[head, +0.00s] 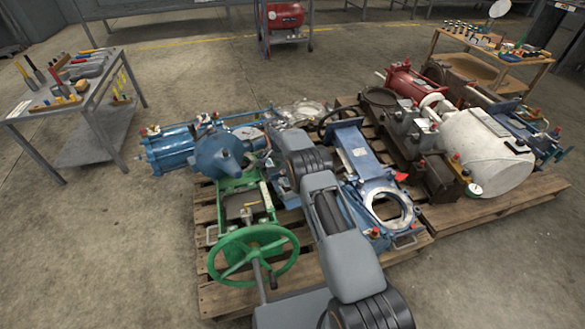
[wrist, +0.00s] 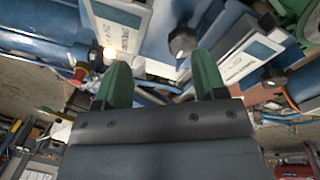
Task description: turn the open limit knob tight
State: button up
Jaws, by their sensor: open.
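In the wrist view my gripper (wrist: 162,64) is open, with its two green fingers apart and nothing held between them. A dark round knob (wrist: 183,42) stands just beyond the fingertips, nearer the right finger, beside a white label plate (wrist: 125,14). A second, smaller dark knob (wrist: 272,77) is farther right, beside another label plate (wrist: 248,60). The print is too blurred and tilted to tell which is the open limit knob. No contact shows between the fingers and either knob. In the head view my arm hides most of this area.
A green valve with a handwheel (head: 253,250) is left of my arm on the pallet (head: 213,290). A blue gate valve (head: 385,205) is to the right. Blue cylinders (head: 170,149) and a white tank (head: 488,150) crowd around. The floor at left is clear beyond a tool cart (head: 85,80).

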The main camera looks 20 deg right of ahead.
jog(key=s+r+p, duration=0.1)
jog(key=r, duration=0.1)
jog(key=s+r+p, duration=0.1)
jog(key=s+r, duration=0.1)
jog(key=s+r+p, duration=0.2)
jog(key=s+r, duration=0.1)
jog(key=s, duration=0.5)
jog(key=shift+s+p, duration=0.3)
jog(key=shift+p, duration=0.1)
